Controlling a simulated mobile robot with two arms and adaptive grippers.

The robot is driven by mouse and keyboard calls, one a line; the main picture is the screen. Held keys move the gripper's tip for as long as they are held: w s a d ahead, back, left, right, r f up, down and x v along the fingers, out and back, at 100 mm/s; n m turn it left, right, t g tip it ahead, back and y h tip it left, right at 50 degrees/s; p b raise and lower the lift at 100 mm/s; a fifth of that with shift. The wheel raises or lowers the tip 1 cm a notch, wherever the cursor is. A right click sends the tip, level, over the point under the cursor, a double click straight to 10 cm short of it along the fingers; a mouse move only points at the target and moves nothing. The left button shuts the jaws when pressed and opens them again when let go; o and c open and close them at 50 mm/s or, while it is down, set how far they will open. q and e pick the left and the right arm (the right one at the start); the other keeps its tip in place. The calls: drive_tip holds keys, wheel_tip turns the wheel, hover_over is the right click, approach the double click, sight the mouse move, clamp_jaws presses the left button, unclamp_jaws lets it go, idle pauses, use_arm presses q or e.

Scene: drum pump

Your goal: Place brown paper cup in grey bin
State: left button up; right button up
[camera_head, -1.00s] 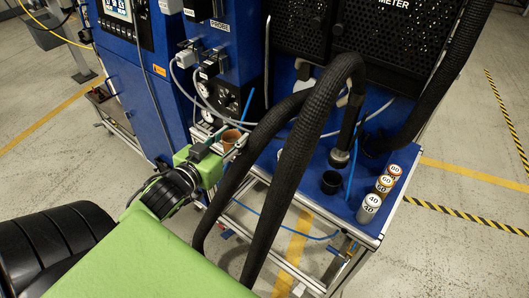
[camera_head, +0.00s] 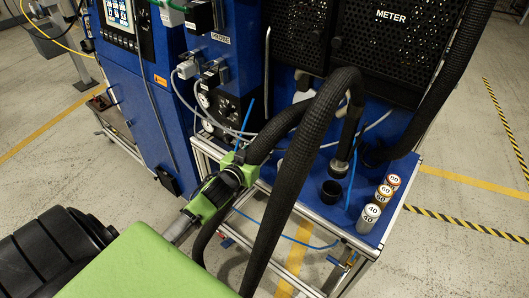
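No grey bin is in view. My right gripper is not in view.
Thick black hoses (camera_head: 283,200) arch in front of the blue bench (camera_head: 350,222). A small black cup (camera_head: 331,191) and several numbered cylinders (camera_head: 369,218) stand at its right. A blue cabinet (camera_head: 130,88) is at left. Open floor (camera_head: 455,250) lies to the right.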

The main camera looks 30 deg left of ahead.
sight(264, 153)
use_arm(q)
drive_tip(key=shift+w+d+f, duration=0.1)
drive_tip(key=shift+w+f, duration=0.15)
drive_tip(key=shift+f, duration=0.35)
drive_tip(key=shift+w+f, duration=0.25)
drive_tip(key=shift+f, duration=0.35)
drive_tip(key=shift+f+p, duration=0.3)
drive_tip(key=shift+p, duration=0.15)
drive_tip(key=shift+f, duration=0.35)
drive_tip(key=shift+f, duration=0.1)
drive_tip(key=o, duration=1.1)
drive_tip(key=shift+f, duration=0.1)
drive_tip(key=shift+f+b, duration=0.15)
drive_tip(key=shift+b, duration=0.4)
drive_tip(key=b+v, duration=0.1)
drive_tip(key=v, duration=1.3)
drive_tip(key=shift+a, duration=0.3)
